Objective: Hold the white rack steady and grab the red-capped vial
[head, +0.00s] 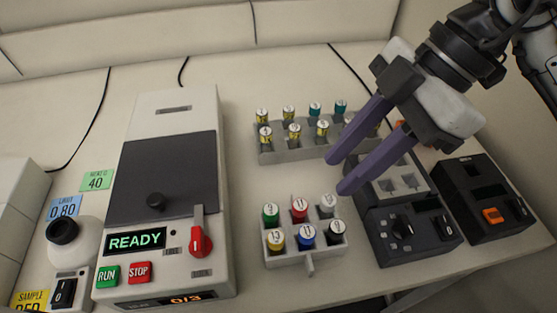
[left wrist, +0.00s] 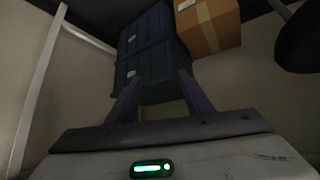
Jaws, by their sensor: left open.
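The white rack (head: 285,261) stands on the bench in the lower middle of the head view, with a short handle at its front. It holds several capped vials in two rows. The red-capped vial (head: 299,209) is upright in the middle of the back row, between a green-capped vial (head: 270,213) and a grey-capped one (head: 327,204). My right gripper (head: 337,175) is open and empty, above and to the right of the rack, apart from it. My left gripper (left wrist: 160,76) is open and empty in the left wrist view, away from the rack; the head view does not show it.
A grey rack (head: 292,153) with yellow- and teal-capped vials stands behind. A large machine (head: 165,270) reading READY is on the left. Dark devices (head: 412,247) stand right of the rack. In the left wrist view are dark bins (left wrist: 148,45) and a cardboard box (left wrist: 210,28).

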